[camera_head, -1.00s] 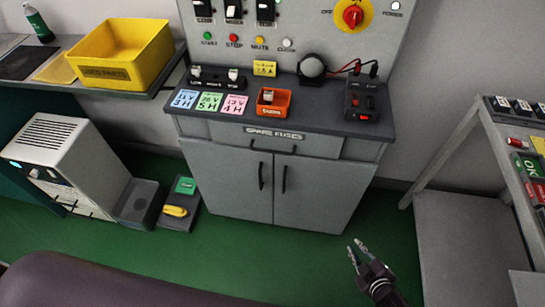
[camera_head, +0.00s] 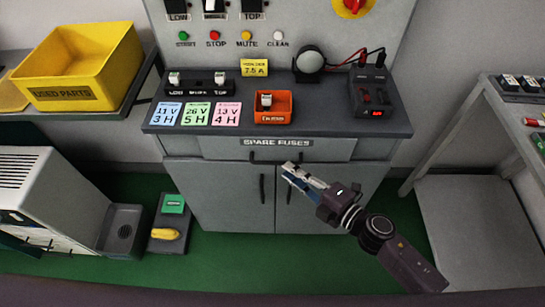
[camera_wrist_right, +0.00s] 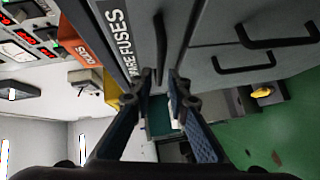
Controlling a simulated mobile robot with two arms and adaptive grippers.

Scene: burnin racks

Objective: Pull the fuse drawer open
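The fuse drawer (camera_head: 330,149), labelled SPARE FUSES, is a grey front below the dark countertop and looks shut. Its dark bar handle (camera_head: 268,158) sits under the label. My right gripper (camera_head: 287,172) is just below and to the right of the handle in the head view. In the right wrist view, my right gripper (camera_wrist_right: 157,83) has its two fingers apart and empty. The drawer handle (camera_wrist_right: 160,45) shows ahead, roughly in line with the gap between the fingers. I cannot tell whether they touch it. My left gripper is not in view.
Two cabinet doors with upright handles (camera_head: 262,188) are below the drawer. The countertop (camera_head: 320,128) carries an orange bin (camera_head: 279,107), coloured cards and a black power box (camera_head: 373,93). A grey shelf unit (camera_head: 447,135) stands at right, a yellow bin (camera_head: 88,70) at left.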

